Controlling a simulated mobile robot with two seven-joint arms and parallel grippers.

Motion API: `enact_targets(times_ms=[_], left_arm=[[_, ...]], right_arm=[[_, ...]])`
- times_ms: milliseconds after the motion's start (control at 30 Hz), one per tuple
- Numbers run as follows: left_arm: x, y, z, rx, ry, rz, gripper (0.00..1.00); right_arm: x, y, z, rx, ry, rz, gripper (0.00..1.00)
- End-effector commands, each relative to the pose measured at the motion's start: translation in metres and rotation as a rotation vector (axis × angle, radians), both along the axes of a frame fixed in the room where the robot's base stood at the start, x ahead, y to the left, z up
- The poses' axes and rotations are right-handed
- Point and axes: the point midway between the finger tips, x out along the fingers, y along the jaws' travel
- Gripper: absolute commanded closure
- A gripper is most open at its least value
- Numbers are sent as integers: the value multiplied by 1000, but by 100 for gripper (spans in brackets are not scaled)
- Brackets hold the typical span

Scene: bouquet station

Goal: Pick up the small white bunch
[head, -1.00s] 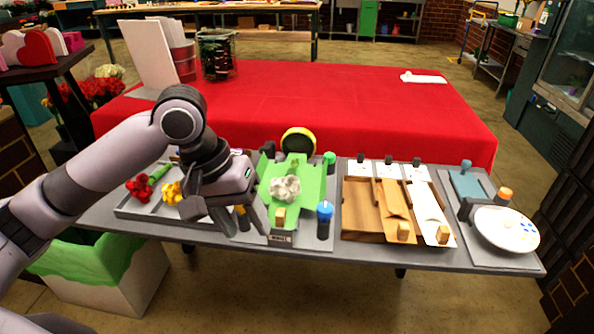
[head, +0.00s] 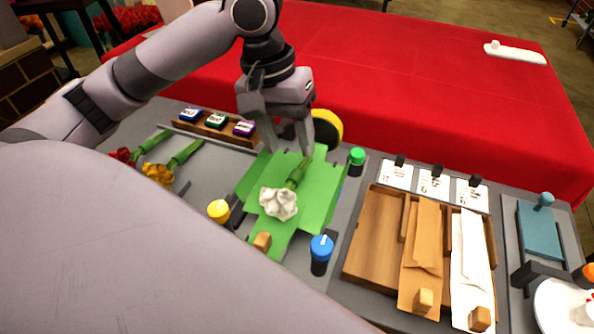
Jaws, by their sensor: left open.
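The small white bunch (head: 279,204) lies on the green sheet (head: 318,196) in the middle of the grey table, its green stems (head: 298,174) pointing away toward the back. My left gripper (head: 291,148) is open and empty, its fingers pointing down over the back part of the sheet, close to the stem end. From this view I cannot tell the exact height of the fingertips above the stems. My right gripper is not in view. A large pale arm link of mine covers the lower left.
A red bunch (head: 122,155) and a yellow bunch (head: 158,174) lie at the left. Yellow (head: 218,211), blue (head: 321,250) and green (head: 357,158) capped items stand around the sheet. A wooden tray (head: 372,236) with paper sleeves is to the right. A yellow-rimmed roll (head: 328,124) stands behind.

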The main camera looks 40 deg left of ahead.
Motion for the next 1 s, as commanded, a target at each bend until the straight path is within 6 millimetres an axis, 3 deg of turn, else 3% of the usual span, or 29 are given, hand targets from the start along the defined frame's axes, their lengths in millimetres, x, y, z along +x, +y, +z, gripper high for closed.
enact_targets(times_ms=[500,767,900,933,1000], left_arm=[[-4,-13,-62,-2,-1,2,47],[-3,-14,-65,-2,-3,3,47],[-3,-13,-65,-2,-3,3,93],[-3,-13,-64,-2,-3,3,100],[-3,-13,-64,-2,-3,3,100]], right_arm=[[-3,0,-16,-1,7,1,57],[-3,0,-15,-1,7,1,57],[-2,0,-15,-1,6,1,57],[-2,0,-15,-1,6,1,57],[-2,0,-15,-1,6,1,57]])
